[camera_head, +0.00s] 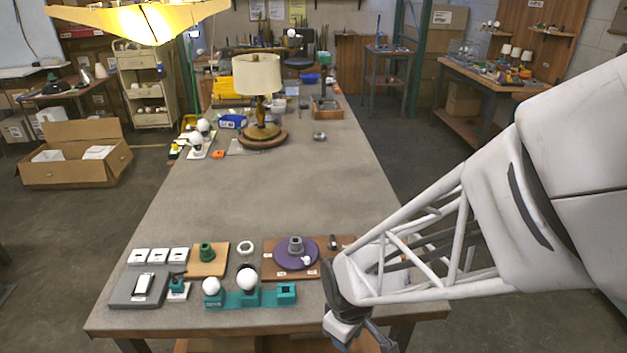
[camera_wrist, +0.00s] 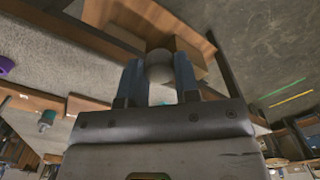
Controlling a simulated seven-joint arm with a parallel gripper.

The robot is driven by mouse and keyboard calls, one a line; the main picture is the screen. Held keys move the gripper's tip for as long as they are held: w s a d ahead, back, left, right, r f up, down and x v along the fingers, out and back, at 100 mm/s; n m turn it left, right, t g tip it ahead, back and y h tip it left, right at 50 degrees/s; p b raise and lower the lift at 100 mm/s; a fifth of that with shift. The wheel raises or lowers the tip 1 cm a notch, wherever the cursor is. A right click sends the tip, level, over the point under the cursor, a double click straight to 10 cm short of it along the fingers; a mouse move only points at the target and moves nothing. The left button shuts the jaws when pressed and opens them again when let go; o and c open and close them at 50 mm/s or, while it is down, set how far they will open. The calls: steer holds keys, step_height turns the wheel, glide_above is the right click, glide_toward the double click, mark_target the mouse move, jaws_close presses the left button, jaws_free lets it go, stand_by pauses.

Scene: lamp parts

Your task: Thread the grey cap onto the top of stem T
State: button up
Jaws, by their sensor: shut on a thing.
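My gripper (camera_head: 358,334) hangs past the table's near right edge, low in the head view. In the wrist view my gripper (camera_wrist: 159,78) is shut on a round grey piece, which looks like the grey cap (camera_wrist: 160,67). The cap is not visible in the head view. A purple disc (camera_head: 285,256) lies on a brown board (camera_head: 276,272) left of my gripper and bears a short grey upright piece (camera_head: 296,245) and a small white piece. I cannot read any letter that marks stem T.
Teal holder (camera_head: 249,299) with white bulbs, grey switch box (camera_head: 138,288), wooden block with green piece (camera_head: 207,260) and white ring (camera_head: 245,248) stand left of the board. A lamp (camera_head: 259,90) stands farther back. The table's middle is clear.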

steer(key=w+d+r+m, duration=0.2)
steer(key=w+d, duration=0.2)
steer(key=w, duration=0.6)
steer(key=w+d+r+m, duration=0.2)
steer(key=w+d+r, duration=0.1)
steer(key=w, duration=0.8)
steer(key=w+d+r+m, duration=0.2)
steer(key=w+d, duration=0.3)
steer(key=w, duration=0.5)
steer(key=shift+w+r, duration=0.2)
steer(key=shift+r, duration=0.4)
steer(key=shift+f, duration=0.25)
steer(key=shift+f, duration=2.25)
steer(key=shift+f, duration=1.25)
steer(key=shift+o, duration=1.3)
steer(key=c, duration=0.4)
